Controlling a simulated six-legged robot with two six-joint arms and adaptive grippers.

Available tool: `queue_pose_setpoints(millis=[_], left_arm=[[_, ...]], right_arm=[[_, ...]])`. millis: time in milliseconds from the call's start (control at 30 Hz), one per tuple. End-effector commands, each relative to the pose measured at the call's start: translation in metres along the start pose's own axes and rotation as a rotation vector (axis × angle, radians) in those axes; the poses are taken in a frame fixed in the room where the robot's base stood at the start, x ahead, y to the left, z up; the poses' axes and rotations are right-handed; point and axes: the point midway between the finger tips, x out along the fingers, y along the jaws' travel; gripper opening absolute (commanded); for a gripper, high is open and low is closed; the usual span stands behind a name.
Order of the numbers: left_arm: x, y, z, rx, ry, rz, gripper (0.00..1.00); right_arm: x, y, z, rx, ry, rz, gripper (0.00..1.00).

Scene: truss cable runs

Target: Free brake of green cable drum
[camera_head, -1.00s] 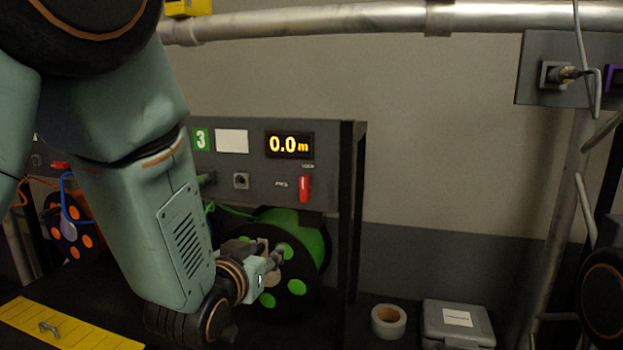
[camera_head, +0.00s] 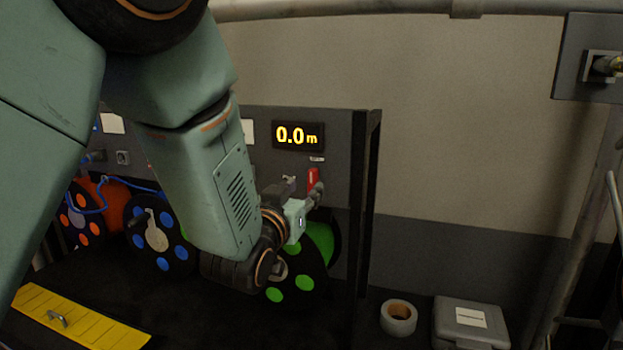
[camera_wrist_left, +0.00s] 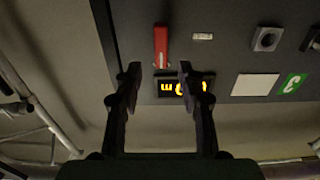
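The green cable drum (camera_head: 318,238), dark-faced with green spots, sits under the panel (camera_head: 343,150) and is partly hidden by my left arm. A red lever (camera_head: 313,176) is on the panel below the 0.0 m display (camera_head: 298,135), above the drum. My left gripper (camera_head: 308,191) is at the lever's lower part in the head view, covering some of it. In the left wrist view, which is upside down, the open fingers (camera_wrist_left: 160,72) are spread to either side of the line of the red lever (camera_wrist_left: 161,45); contact cannot be told. My right gripper is out of view.
Blue-spotted (camera_head: 157,236) and orange-spotted (camera_head: 80,214) drums stand to the left. A yellow plate with a handle (camera_head: 85,318) lies at lower left. A tape roll (camera_head: 398,318) and grey case (camera_head: 471,322) lie at lower right. A black post (camera_head: 365,200) bounds the panel's right side.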

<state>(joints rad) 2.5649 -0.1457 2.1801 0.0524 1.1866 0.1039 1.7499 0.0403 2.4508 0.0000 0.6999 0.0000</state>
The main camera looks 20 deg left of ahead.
Motion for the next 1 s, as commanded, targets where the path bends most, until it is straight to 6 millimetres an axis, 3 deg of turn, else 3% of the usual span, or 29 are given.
queue_pose_setpoints(millis=[300, 700, 1000], left_arm=[[0.039, 0.001, 0.0, 0.0, -0.002, 0.002, 0.4], [0.049, 0.001, 0.0, 0.001, -0.001, 0.003, 0.4], [0.049, 0.001, 0.0, 0.001, -0.001, 0.003, 0.15]], right_arm=[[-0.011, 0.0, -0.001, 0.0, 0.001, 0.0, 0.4], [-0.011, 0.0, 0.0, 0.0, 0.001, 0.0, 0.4], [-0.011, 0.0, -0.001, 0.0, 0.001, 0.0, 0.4]])
